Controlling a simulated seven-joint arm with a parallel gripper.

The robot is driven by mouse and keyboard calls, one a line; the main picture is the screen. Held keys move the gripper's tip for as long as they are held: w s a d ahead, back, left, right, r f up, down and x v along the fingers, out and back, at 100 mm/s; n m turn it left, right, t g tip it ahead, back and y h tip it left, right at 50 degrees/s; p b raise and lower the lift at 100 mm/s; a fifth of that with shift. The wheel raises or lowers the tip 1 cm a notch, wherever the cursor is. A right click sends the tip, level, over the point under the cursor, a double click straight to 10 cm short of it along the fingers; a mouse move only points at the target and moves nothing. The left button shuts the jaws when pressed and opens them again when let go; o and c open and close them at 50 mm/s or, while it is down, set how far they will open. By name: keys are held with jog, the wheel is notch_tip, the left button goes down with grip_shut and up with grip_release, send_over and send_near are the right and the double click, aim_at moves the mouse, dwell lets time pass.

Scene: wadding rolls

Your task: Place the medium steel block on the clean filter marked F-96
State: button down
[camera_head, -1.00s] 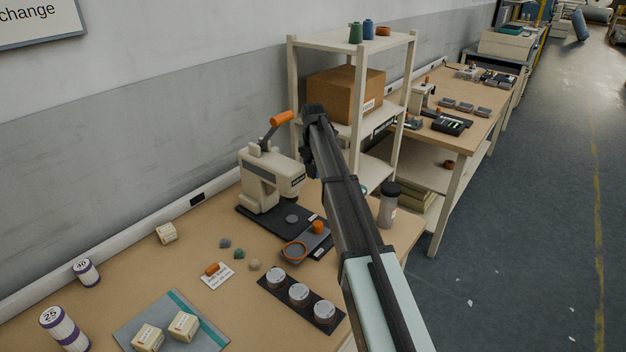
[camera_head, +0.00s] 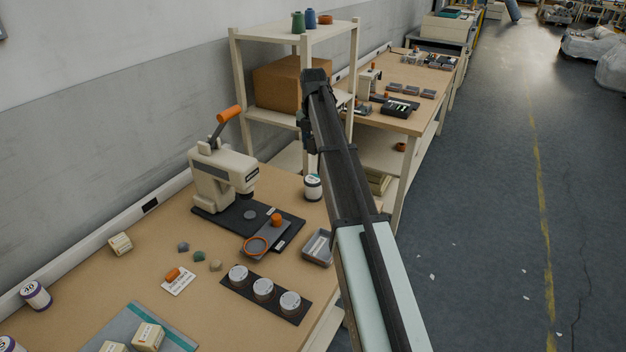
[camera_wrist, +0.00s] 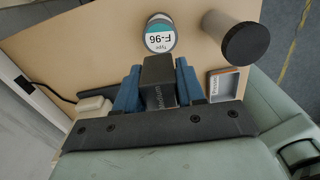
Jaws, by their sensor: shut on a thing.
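My gripper (camera_wrist: 158,66) is shut on the medium steel block (camera_wrist: 158,78), a dark block with "Medium" lettering held between two blue fingers in the wrist view. The filter marked F-96 (camera_wrist: 160,36) is a round piece with a white and teal top, standing on the bench just beyond the block in that view. The block's far edge lies close to the filter in the picture; I cannot tell the height gap. In the head view, a white cylinder with a dark band (camera_head: 313,187) stands below the arm's end; its lettering is too small to read. The block is hidden there.
A dark-topped cylinder (camera_wrist: 245,42) stands right of the filter, with a small grey tray (camera_wrist: 225,82) nearby. The tray also shows in the head view (camera_head: 318,248). A lever press (camera_head: 222,175), several round tins (camera_head: 263,289) and a shelf rack (camera_head: 238,85) surround the bench area.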

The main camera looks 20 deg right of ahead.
aim_at(313, 179)
jog(key=shift+f+n, duration=0.1)
jog(key=shift+n, duration=0.2)
jog(key=shift+f, duration=4.9)
jog(key=c, duration=0.7)
grip_release()
jog(key=shift+f, duration=0.1)
notch_tip(313, 179, up, 12)
jog(key=shift+r, duration=0.15)
